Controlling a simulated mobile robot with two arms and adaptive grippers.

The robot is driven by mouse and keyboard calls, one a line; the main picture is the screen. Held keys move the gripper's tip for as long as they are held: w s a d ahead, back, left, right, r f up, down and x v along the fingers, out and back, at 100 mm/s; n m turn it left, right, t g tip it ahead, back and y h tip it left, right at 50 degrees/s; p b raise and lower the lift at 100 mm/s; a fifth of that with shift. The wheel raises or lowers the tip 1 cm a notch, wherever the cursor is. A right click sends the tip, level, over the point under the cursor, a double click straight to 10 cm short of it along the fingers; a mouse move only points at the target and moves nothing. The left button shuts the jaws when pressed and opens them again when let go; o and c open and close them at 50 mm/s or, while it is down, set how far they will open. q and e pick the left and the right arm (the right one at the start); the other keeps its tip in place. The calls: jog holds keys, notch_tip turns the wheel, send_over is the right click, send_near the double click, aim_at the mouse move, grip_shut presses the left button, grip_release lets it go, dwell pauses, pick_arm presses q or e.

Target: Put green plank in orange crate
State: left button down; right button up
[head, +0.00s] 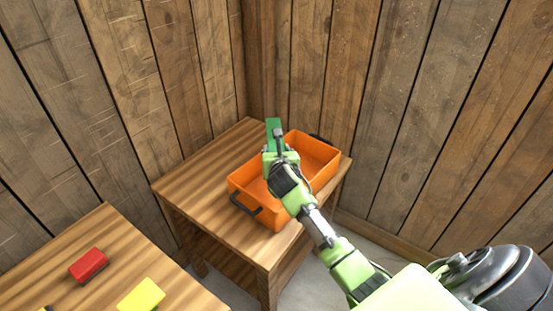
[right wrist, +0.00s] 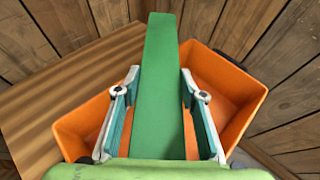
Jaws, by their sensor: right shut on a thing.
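The green plank (head: 273,126) is held by my right gripper (head: 279,150) above the orange crate (head: 243,184). In the right wrist view the green plank (right wrist: 162,85) runs lengthwise between the two fingers of the right gripper (right wrist: 160,100), and its far end reaches past the crate's far rim. The orange crate (right wrist: 233,78) lies below it and shows on both sides of the plank. The crate is open at the top, and the part of its inside that I see is empty. My left gripper is not in view.
The crate stands on a wooden table (head: 200,180) in the corner of plank walls. A nearer wooden table (head: 60,250) at the lower left bears a red block (head: 88,265) and a yellow block (head: 142,295). A gap separates the tables.

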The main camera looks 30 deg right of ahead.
jog(key=shift+w+f, duration=0.2)
notch_tip(320, 180, down, 2)
jog(key=shift+f, duration=0.6)
jog(key=shift+f, duration=0.4)
jog(key=o, duration=1.4)
jog(key=shift+f, duration=0.15)
jog(key=shift+c, duration=0.2)
